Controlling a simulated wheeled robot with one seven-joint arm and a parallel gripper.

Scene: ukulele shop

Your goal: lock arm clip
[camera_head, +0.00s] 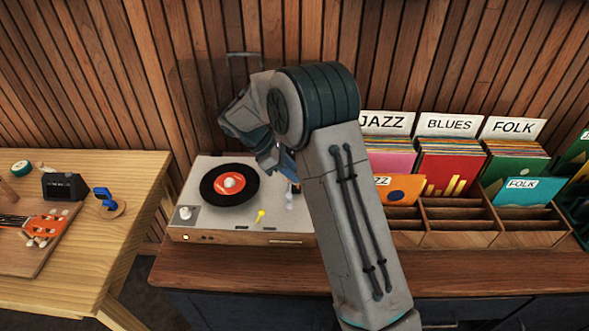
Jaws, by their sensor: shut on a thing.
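The turntable (208,222) stands on the wooden counter, with a black record with a red label (229,185) on its platter. A small yellow lever (261,215) sticks up near its front middle. My gripper (284,168) points down over the right side of the turntable, right of the record. It is shut on a small part there. My own arm hides most of the fingers, the held part and the turntable's right end. The tonearm and its clip cannot be made out clearly. A small pale piece (289,201) shows just below the gripper.
Record bins (457,240) with JAZZ, BLUES and FOLK dividers stand right of my arm. A wooden workbench (100,262) at left holds an orange ukulele headstock (46,229), a black device (64,186) and a blue clamp-like item (106,198). A slatted wall rises behind.

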